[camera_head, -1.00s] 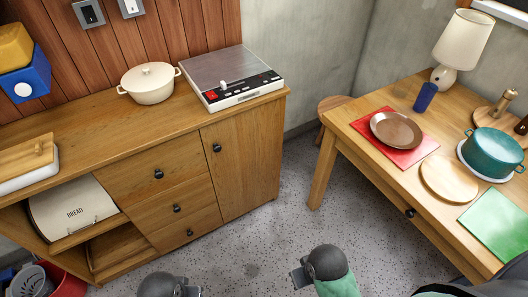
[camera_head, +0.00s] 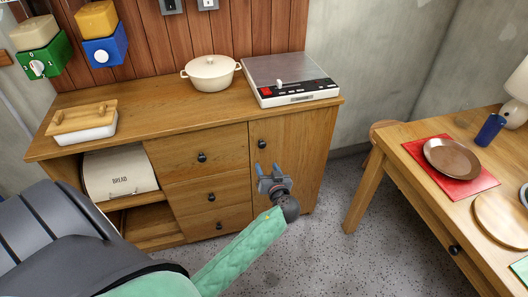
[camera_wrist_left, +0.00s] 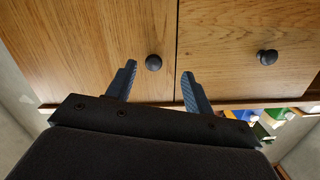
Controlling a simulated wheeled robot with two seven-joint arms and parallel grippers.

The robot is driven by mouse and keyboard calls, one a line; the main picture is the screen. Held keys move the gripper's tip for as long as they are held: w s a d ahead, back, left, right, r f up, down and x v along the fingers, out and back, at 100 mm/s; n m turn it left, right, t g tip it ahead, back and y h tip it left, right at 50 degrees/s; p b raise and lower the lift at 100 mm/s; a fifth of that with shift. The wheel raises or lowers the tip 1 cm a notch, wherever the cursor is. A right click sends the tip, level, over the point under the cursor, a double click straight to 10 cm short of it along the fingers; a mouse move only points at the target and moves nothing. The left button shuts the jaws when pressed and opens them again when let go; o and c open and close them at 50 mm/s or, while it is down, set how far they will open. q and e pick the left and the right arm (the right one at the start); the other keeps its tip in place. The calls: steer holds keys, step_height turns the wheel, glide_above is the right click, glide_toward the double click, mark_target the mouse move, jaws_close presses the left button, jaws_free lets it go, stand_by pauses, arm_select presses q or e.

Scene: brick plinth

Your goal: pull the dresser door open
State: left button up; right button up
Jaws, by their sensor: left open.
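The wooden dresser (camera_head: 100,97) stands against the wall. Its door (camera_head: 300,150) is the right-hand front panel and looks shut. The round dark door knob (camera_head: 262,143) sits near the door's upper left edge; it also shows in the left wrist view (camera_wrist_left: 153,62). My left gripper (camera_head: 268,172) is in front of the door, just below the knob in the head view. In the left wrist view its two fingers (camera_wrist_left: 156,82) are open, with the knob beyond and between their tips. The fingers do not appear to touch the knob. My right gripper is out of view.
Drawers with dark knobs (camera_head: 202,157) are left of the door. A cream pot (camera_head: 210,73) and a turntable-like device (camera_head: 290,80) stand on top. A table (camera_head: 420,190) with a red mat and brown plate is at the right. Floor (camera_head: 310,250) between is clear.

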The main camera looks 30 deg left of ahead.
mark_target(263, 147)
arm_select(q)
steer(key=shift+t+y, duration=0.4)
steer(key=shift+y, duration=0.1)
steer(key=x, duration=0.3)
steer(key=r+p+x, duration=0.1)
steer(key=x, duration=0.2)
steer(key=w+p+x, duration=0.1)
steer(key=x, duration=0.2)
steer(key=shift+w+d+r, duration=0.1)
steer(key=shift+d+r, duration=0.15)
steer(key=shift+w+a, duration=0.1)
steer(key=shift+a, duration=0.05)
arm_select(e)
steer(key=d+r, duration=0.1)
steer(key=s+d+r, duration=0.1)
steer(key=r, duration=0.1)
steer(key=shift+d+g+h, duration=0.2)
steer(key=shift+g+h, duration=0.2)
arm_select(q)
steer(key=c, duration=1)
steer(key=shift+f, duration=0.1)
jaws_close()
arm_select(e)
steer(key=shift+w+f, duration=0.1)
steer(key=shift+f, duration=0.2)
